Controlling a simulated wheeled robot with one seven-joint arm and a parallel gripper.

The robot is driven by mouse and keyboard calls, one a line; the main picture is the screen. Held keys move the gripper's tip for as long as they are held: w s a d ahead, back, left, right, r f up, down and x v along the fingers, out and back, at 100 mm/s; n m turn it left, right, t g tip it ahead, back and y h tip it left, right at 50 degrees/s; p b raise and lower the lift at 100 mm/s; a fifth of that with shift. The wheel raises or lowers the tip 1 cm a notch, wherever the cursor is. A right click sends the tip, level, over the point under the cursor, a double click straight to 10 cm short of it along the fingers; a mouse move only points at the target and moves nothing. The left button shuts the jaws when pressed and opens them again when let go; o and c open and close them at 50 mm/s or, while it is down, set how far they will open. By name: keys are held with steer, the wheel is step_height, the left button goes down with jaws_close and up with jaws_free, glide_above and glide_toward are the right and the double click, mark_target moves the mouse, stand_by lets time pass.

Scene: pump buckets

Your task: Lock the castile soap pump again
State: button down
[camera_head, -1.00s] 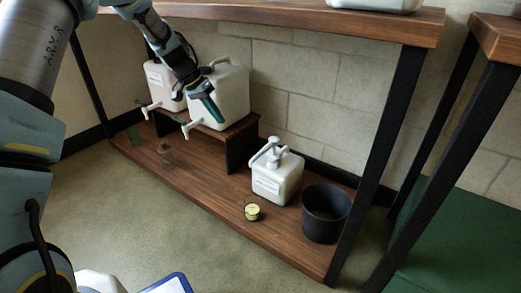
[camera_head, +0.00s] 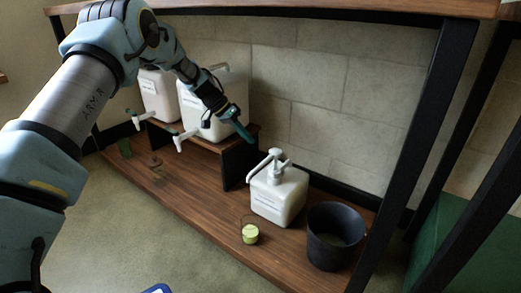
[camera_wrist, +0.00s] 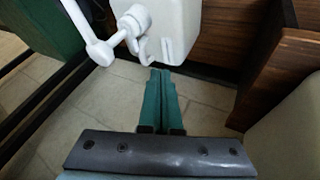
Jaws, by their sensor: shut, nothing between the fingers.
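The pump bottle is a squat white jug (camera_head: 278,198) with a white pump head (camera_head: 276,155) and a spout pointing left. It stands upright on the lower wooden shelf; its label is too small to read. My gripper (camera_head: 246,137) is shut and empty, with teal fingers, above and left of the pump head and apart from it. In the wrist view the shut fingertips (camera_wrist: 160,73) point toward the jug (camera_wrist: 178,25). The pump head (camera_wrist: 134,20) lies up and left of them there, with its spout reaching left. I cannot tell whether the pump is locked.
Two white jugs with spigots, a large one (camera_head: 222,85) and one behind it (camera_head: 158,95), stand on a small riser (camera_head: 235,165) at left. A glass with yellow-green contents (camera_head: 250,233) and a dark bucket (camera_head: 334,240) stand near the pump bottle. A black post (camera_head: 412,150) rises at right.

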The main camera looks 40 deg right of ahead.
mark_target(281, 167)
steer(key=b+x, duration=0.4)
steer(key=x, duration=0.4)
steer(key=shift+s+f, duration=0.1)
steer(key=shift+f, duration=0.35)
steer(key=s+b, duration=0.1)
steer(key=s+d+b, duration=0.1)
steer(key=s, duration=0.1)
steer(key=shift+f, duration=0.2)
steer(key=shift+s+d+r, duration=0.1)
steer(key=shift+s+d, duration=0.05)
steer(key=shift+s, duration=0.45)
steer(key=shift+r, duration=0.1)
